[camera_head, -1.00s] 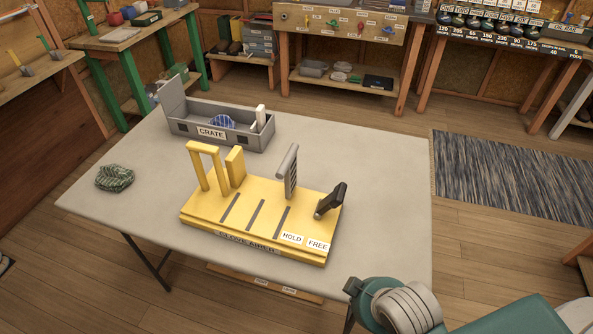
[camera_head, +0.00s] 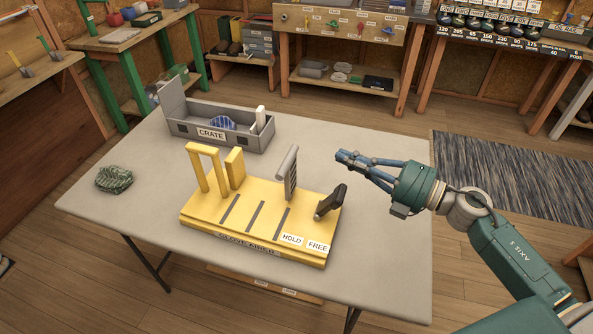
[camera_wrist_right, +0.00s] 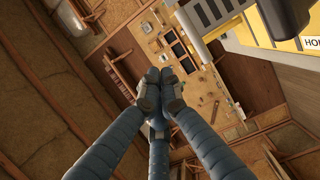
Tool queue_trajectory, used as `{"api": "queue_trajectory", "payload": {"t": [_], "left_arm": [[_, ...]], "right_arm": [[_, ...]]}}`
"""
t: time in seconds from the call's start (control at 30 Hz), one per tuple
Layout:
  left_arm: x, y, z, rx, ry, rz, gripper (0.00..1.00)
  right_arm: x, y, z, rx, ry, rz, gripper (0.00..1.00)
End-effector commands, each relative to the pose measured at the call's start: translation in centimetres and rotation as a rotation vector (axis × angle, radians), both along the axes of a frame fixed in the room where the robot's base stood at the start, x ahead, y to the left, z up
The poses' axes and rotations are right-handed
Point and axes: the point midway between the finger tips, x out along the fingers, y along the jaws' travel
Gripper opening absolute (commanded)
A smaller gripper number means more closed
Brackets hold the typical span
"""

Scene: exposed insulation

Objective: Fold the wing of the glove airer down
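The yellow glove airer (camera_head: 262,222) stands on the grey table. At its left are an upright yellow frame (camera_head: 196,170) and a yellow block. A grey upright piece with a dark slotted face (camera_head: 291,172), seemingly the wing, stands at its back right. A black lever (camera_head: 331,201) leans up near the HOLD and FREE labels. My right gripper (camera_head: 345,158) is right of the grey piece, apart from it, with nothing in it. In the right wrist view its fingertips (camera_wrist_right: 160,84) are together; part of the airer (camera_wrist_right: 284,22) shows at upper right. My left gripper is out of view.
A grey crate (camera_head: 179,126) with its lid raised stands at the table's back left, holding a blue striped item. A green knitted item (camera_head: 114,179) lies at the left. The table (camera_head: 391,250) is bare right of the airer.

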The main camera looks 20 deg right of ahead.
Motion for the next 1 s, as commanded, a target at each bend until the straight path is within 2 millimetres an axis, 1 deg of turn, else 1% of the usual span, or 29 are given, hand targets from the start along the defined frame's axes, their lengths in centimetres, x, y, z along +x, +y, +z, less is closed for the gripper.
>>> {"api": "queue_trajectory", "payload": {"t": [0.03,0.1,0.2,0.3,0.37,0.47,0.8,1.0], "left_arm": [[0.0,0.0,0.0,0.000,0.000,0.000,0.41],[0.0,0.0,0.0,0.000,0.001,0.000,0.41],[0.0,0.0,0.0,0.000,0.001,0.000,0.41],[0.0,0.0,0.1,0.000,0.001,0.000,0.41],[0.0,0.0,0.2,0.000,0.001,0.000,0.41],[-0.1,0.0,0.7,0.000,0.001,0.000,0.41],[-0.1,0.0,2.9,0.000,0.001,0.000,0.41],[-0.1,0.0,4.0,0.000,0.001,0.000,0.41]], "right_arm": [[-0.6,-0.2,-0.5,-0.068,0.006,0.068,0.00],[-1.6,-0.3,-1.4,-0.140,0.022,0.145,0.00],[-2.7,-0.6,-2.3,-0.204,0.044,0.218,0.00],[-3.1,-0.6,-2.7,-0.230,0.055,0.249,0.00],[-3.0,-0.3,-2.8,-0.233,0.057,0.254,0.00],[-2.3,0.7,-2.8,-0.230,0.056,0.254,0.00],[1.8,6.5,-3.9,-0.224,0.054,0.254,0.00],[3.7,9.2,-4.7,-0.227,0.055,0.254,0.00]]}}
